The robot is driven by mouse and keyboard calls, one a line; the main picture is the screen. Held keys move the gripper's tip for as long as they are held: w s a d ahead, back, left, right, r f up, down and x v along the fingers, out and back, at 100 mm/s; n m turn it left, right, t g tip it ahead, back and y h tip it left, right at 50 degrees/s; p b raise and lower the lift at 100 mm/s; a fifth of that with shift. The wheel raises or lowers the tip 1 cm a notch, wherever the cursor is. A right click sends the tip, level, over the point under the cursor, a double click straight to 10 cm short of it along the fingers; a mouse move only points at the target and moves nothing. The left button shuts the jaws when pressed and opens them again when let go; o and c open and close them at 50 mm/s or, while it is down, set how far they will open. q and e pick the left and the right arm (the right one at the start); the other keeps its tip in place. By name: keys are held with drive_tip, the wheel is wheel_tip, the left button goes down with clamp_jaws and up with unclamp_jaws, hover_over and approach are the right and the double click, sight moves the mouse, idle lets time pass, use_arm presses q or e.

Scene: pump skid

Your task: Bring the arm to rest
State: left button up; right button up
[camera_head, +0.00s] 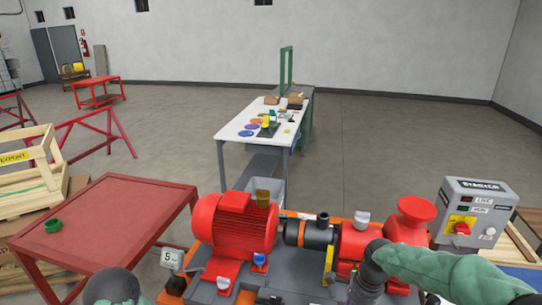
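My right arm reaches in from the right edge in a green sleeve. Its dark joint bends down in front of the red pump and leaves through the bottom edge. The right gripper is outside the picture. Only a dark rounded part and a bit of green of my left arm show at the bottom left, and the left gripper is also out of view. The pump skid stands in front of me, with a red motor (235,222), a dark shaft section (318,240) and a red pump (411,224). My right arm hides part of the pump side.
A grey control box (475,190) stands right of the pump. A wooden crate (30,180) stands at far left. A white table (240,128) with several small items is behind the skid. Open floor lies right of it.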

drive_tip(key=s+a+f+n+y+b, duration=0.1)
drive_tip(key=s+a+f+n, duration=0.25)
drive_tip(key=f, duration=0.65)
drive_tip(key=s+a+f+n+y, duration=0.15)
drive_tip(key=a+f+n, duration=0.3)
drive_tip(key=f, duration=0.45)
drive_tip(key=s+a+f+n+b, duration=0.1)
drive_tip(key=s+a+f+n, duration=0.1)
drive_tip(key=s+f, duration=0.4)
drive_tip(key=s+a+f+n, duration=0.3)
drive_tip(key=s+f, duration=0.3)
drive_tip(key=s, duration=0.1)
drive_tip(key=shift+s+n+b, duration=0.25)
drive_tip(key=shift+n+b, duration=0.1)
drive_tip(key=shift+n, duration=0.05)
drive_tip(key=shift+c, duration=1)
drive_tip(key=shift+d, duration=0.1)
